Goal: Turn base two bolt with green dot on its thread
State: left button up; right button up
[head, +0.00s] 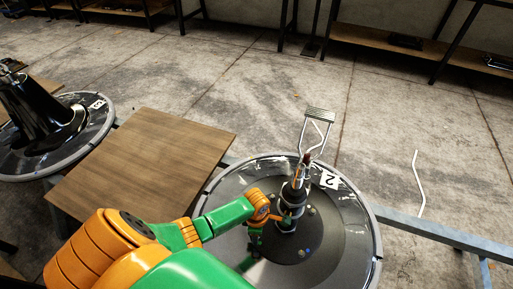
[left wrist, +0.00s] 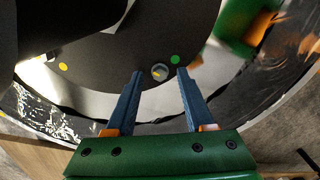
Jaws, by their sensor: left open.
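Base two (head: 228,187) is a round base with a dark plate and a light rim, marked with a white "2" label (head: 329,180). In the left wrist view, a grey round bolt (left wrist: 159,72) with a yellowish mark on its head sits near the dark plate's edge. A green dot (left wrist: 175,59) shows on the plate just right of the bolt. My left gripper (left wrist: 160,74) is open, its two blue fingertips on either side of the bolt with gaps to it. In the head view the left gripper (head: 256,240) is small over the plate's left part. My right gripper does not show clearly.
Another base marked "3" (head: 97,104) is far left. A bent rod (head: 418,185) lies right. Yellow dots (left wrist: 63,67) mark the plate.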

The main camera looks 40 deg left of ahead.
pick_arm(q)
grip_shut()
